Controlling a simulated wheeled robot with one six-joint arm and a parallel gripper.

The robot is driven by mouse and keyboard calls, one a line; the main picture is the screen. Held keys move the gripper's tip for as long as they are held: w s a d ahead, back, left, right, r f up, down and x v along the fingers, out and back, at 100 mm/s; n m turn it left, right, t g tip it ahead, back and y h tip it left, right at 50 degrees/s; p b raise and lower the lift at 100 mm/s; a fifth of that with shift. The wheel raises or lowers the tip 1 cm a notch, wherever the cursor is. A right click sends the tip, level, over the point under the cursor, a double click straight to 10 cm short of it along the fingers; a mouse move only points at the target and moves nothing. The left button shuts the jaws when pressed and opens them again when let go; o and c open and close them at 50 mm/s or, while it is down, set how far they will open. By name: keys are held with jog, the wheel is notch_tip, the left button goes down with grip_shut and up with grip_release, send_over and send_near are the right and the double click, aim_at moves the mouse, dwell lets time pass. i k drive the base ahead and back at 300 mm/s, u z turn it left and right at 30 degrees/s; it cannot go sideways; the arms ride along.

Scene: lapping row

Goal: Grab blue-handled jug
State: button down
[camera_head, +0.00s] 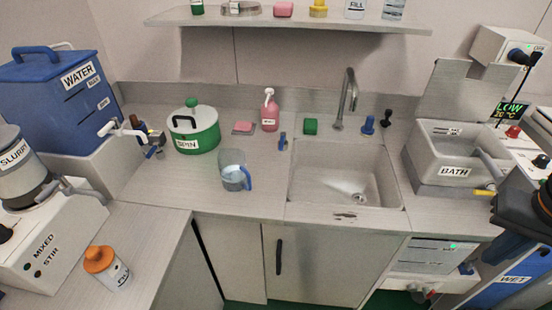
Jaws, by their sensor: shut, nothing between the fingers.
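The blue-handled jug (233,168) is a clear, see-through vessel standing upright on the grey counter, left of the sink. Its blue handle (248,178) is on its right side, and pale blue shows in its lower part. Nothing touches the jug. Dark parts at the right edge look like part of my arm, far from the jug. My gripper's fingers do not show.
The sink (310,190) lies right, with a tall tap (346,95). An orange-capped bottle (115,275) stands front left.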

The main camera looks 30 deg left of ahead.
aim_at(236, 178)
jog(key=u, duration=0.35)
jog(key=k, duration=0.25)
jog(key=u, duration=1.45)
